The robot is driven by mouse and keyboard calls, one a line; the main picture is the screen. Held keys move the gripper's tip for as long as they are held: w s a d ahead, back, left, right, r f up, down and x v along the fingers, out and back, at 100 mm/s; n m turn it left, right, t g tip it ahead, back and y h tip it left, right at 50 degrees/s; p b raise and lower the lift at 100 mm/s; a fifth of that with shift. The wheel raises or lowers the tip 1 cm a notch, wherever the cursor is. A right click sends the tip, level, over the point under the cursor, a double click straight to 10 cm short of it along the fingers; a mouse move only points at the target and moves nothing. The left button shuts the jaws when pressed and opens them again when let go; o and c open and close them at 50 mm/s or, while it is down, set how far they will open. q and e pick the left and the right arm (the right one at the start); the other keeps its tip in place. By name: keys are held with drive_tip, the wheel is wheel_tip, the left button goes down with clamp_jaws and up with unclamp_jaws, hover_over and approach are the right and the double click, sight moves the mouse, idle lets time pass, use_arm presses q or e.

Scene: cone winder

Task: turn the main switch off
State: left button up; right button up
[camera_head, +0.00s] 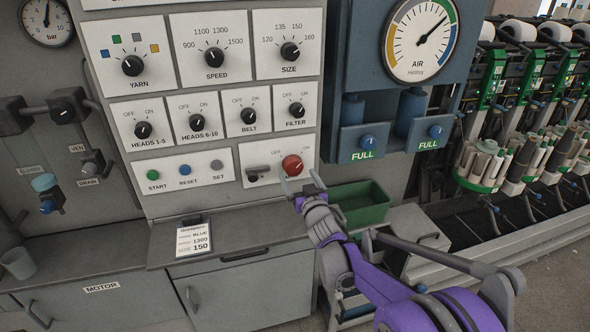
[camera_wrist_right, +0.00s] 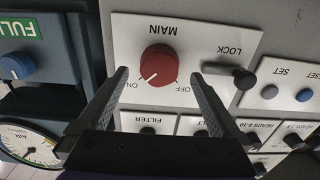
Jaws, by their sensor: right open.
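The main switch is a round red knob (camera_head: 292,165) on a white plate low on the panel. It also shows in the right wrist view (camera_wrist_right: 158,64), upside down, with its white mark pointing toward ON. The black lock knob (camera_wrist_right: 243,78) sits beside it, with a grey bar reaching toward the red knob. My right gripper (camera_head: 300,182) is open in front of the main switch. In the right wrist view its fingers (camera_wrist_right: 158,77) stand on either side of the red knob; I cannot tell whether they touch it. My left gripper is not in view.
Start, reset and set buttons (camera_head: 185,170) are left of the switch plate. The filter knob (camera_head: 296,109) and belt knob (camera_head: 249,116) are just above. A green bin (camera_head: 362,202) lies below right. An order card (camera_head: 193,238) rests on the ledge.

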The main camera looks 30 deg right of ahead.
sight(295, 170)
drive_tip(key=shift+x, duration=2.05)
drive_tip(key=c, duration=1.3)
